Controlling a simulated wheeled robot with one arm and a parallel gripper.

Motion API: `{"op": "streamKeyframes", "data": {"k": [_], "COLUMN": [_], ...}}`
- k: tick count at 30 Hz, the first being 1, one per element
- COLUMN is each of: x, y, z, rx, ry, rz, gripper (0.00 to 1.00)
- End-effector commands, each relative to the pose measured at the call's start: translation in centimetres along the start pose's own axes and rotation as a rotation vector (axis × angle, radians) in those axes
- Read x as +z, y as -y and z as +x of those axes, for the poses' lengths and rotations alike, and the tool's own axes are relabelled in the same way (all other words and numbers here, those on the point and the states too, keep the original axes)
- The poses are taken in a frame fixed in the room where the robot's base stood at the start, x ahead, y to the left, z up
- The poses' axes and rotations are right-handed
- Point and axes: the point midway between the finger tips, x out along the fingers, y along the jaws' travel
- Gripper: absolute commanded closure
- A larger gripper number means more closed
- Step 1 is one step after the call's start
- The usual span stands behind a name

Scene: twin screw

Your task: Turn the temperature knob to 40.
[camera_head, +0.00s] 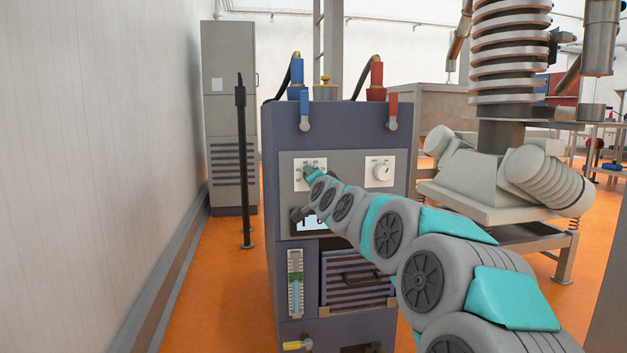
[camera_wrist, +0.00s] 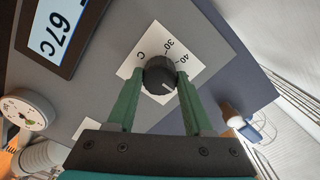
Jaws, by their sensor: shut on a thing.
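The temperature knob (camera_wrist: 159,76) is small, black and round, on a white plate (camera_wrist: 200,47) marked C, 30 and 40 in the wrist view. A short white mark shows on its face, towards the lower right and away from the 40 label. My gripper (camera_wrist: 160,79) is shut on the knob, with one green finger on each side of it. In the head view the white plate (camera_head: 299,184) is on the left of the machine's grey panel. My arm reaches it from the lower right and hides the knob.
A second, white knob (camera_head: 381,172) is on the panel's right. A round white dial (camera_wrist: 25,112) shows at the wrist view's left edge. Blue (camera_head: 304,110) and red (camera_head: 392,111) handles are above the panel.

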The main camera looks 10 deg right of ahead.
Motion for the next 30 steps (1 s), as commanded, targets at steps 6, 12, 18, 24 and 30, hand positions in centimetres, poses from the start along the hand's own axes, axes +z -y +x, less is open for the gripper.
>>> {"op": "streamKeyframes", "data": {"k": [6, 12, 18, 24, 30], "x": [0.09, 0.11, 0.08, 0.07, 0.07], "y": [-0.27, -0.27, -0.27, -0.2, -0.15], "z": [0.02, 0.01, 0.01, 0.01, 0.01], "rx": [0.003, 0.003, 0.003, 0.003, 0.002], "ry": [0.002, 0.003, 0.003, 0.004, 0.004], "rz": [-0.208, -0.397, -0.586, -0.772, -0.935], "gripper": [1.0, 1.0, 1.0, 1.0, 1.0]}}
